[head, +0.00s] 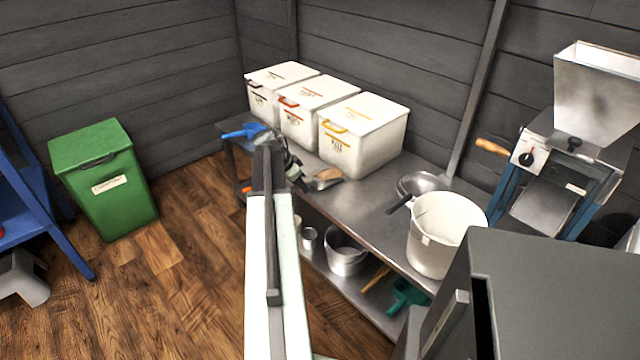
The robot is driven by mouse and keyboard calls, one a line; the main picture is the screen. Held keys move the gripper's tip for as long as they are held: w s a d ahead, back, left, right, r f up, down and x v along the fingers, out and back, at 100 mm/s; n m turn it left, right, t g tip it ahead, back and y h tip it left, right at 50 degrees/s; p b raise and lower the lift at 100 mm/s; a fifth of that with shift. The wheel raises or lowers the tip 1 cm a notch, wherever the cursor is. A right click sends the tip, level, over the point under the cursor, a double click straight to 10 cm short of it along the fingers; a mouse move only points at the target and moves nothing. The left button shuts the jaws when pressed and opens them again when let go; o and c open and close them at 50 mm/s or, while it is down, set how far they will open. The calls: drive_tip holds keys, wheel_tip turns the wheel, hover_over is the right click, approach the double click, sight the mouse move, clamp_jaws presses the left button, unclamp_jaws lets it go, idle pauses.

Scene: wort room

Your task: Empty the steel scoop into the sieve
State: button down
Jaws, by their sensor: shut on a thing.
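The steel scoop (325,184) shows just right of the end of my arm, with tan contents in it. My gripper (301,180) is shut on the scoop, over the left part of the steel bench; the fingers are small and partly hidden by my arm. A round grey pan-like thing with a dark handle, which looks like the sieve (424,184), is further right on the bench, behind a white bucket (440,240). The bucket hides part of its near side. The scoop is apart from the sieve, to its left.
Three white lidded bins (365,138) line the back of the bench (372,210). A blue scoop (243,132) lies at its left end. A mill with a hopper (595,95) stands right. A green bin (105,180) stands left.

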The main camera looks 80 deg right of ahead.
drive_tip(key=shift+s+r+p, duration=0.15)
drive_tip(key=shift+r+p, duration=2.85)
drive_tip(key=shift+r, duration=0.1)
drive_tip(key=shift+f, duration=0.1)
